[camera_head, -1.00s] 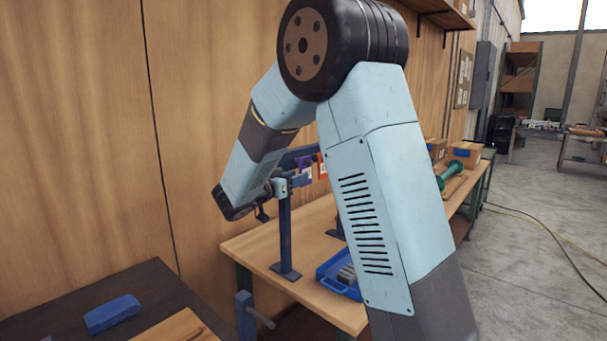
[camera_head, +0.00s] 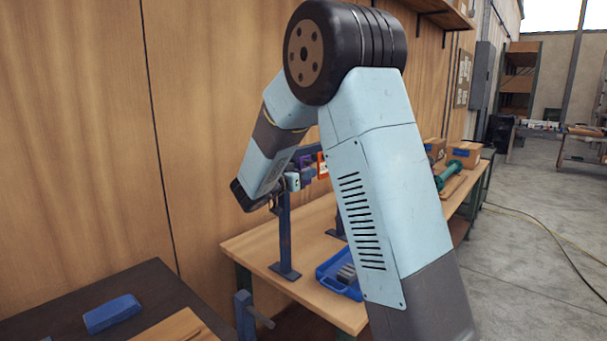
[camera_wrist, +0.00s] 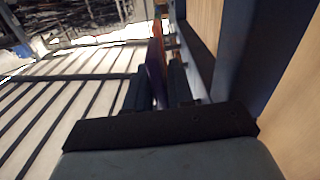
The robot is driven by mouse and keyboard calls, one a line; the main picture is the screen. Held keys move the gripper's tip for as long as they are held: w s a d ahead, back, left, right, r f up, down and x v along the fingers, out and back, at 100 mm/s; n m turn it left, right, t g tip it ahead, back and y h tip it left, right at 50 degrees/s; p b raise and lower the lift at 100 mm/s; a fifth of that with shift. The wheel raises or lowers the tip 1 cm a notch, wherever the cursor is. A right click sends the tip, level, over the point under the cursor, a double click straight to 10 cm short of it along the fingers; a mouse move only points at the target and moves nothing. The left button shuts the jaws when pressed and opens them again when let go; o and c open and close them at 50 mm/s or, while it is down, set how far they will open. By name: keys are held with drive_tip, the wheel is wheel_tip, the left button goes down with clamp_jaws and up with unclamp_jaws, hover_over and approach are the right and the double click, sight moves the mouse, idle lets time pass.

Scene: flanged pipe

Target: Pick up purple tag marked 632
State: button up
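The purple tag (camera_head: 305,161) hangs from the blue rack over the workbench in the head view, partly hidden by my gripper and too small to read a number. In the wrist view the purple tag (camera_wrist: 156,82) shows nearly edge-on between my two dark fingers. My gripper (camera_head: 301,179) is at the rack beside the tag. In the wrist view my gripper (camera_wrist: 159,88) has its fingers apart, one on each side of the tag. I cannot tell whether either finger touches it.
An orange tag (camera_head: 322,165) hangs just behind the purple one. The blue rack post (camera_head: 285,235) stands on the wooden workbench (camera_head: 250,246). A blue bin (camera_head: 333,281) with grey parts sits near the bench's front edge. The wooden wall (camera_head: 205,130) is close behind.

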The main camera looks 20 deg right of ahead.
clamp_jaws()
